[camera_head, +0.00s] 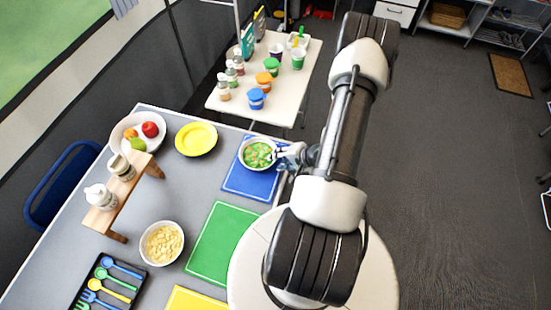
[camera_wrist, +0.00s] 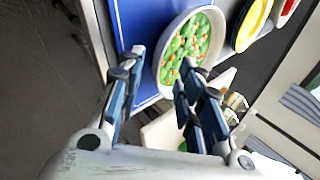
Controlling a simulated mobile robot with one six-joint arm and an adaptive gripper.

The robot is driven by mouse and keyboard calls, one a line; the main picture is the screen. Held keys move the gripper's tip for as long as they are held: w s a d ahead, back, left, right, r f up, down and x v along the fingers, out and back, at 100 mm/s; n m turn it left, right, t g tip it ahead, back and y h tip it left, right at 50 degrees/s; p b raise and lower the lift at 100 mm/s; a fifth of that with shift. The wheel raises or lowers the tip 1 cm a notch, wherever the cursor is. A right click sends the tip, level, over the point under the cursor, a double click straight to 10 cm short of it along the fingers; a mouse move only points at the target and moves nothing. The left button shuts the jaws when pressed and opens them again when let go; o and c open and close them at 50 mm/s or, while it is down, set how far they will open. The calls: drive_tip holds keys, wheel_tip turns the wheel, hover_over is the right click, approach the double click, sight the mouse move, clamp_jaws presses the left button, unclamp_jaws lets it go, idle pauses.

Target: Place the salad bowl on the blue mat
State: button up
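The salad bowl (camera_head: 258,153) is white, with green and orange pieces inside. It is upright at the far end of the blue mat (camera_head: 250,184), and it appears to rest there. In the wrist view the bowl (camera_wrist: 190,45) is beyond my fingertips, with the blue mat (camera_wrist: 138,25) beside and below it. My gripper (camera_head: 281,154) is at the bowl's right side. In the wrist view my gripper (camera_wrist: 161,60) has its fingers apart, with the near bowl wall seen between the tips. I cannot tell whether a finger touches the bowl.
A yellow plate (camera_head: 196,139) and a fruit bowl (camera_head: 138,132) are to the left. A green mat (camera_head: 222,245), a bowl of pale food (camera_head: 161,243), a wooden rack (camera_head: 125,195) and a cutlery tray (camera_head: 107,283) are nearer. A side table (camera_head: 285,105) holds cups and jars.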

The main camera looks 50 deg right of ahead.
drive_tip(key=p+v, duration=0.2)
drive_tip(key=v, duration=0.6)
drive_tip(key=shift+s+r, duration=0.25)
drive_tip(key=shift+r, duration=0.05)
